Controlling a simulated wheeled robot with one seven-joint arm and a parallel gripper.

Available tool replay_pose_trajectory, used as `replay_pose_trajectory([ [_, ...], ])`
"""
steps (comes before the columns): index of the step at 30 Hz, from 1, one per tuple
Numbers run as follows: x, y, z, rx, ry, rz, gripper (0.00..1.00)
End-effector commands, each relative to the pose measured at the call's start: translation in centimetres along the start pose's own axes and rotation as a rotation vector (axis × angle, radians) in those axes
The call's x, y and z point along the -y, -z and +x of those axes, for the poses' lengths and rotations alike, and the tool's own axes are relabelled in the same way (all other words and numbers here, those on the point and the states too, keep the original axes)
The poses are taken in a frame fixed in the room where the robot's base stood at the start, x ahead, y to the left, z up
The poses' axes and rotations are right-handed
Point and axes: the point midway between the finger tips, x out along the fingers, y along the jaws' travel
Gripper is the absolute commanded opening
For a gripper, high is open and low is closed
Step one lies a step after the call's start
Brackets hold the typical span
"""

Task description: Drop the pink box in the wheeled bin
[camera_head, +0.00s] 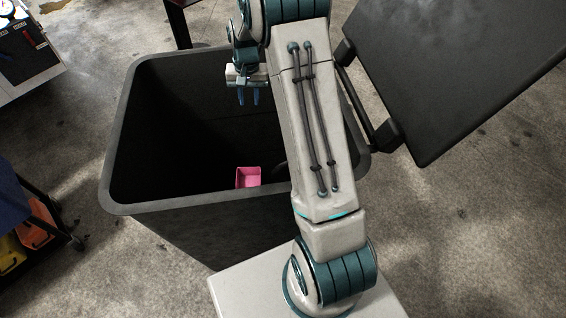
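The pink box (248,177) is a small open-topped box, seen within the mouth of the wheeled bin, near its front wall. The dark grey wheeled bin (212,204) stands open in the middle of the camera_head view. I cannot tell whether the box rests on the bin's floor, since the inside is very dark. My gripper (248,98) is over the bin, towards its back, with its fingers pointing down and apart. Nothing is between the fingers, and the box is clear of them. My arm hides the right part of the bin's opening.
The bin's dark lid (455,70) hangs open on the right. A shelf cart with orange and yellow bins (36,232) stands at the left edge. A cabinet (27,50) is at the upper left. The concrete floor (80,130) between them and the bin is clear.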

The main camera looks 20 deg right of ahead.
Motion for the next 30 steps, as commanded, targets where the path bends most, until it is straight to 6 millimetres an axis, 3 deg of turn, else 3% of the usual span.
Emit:
replay_pose_trajectory([
  [4,0.0,0.0,-0.5,-0.001,0.000,0.000,0.28],
  [8,0.0,0.1,-2.4,-0.005,0.001,0.000,0.28],
  [21,0.0,0.0,-11.7,-0.004,0.001,0.000,0.28],
  [30,0.0,0.0,-13.8,-0.001,0.000,0.000,0.28],
])
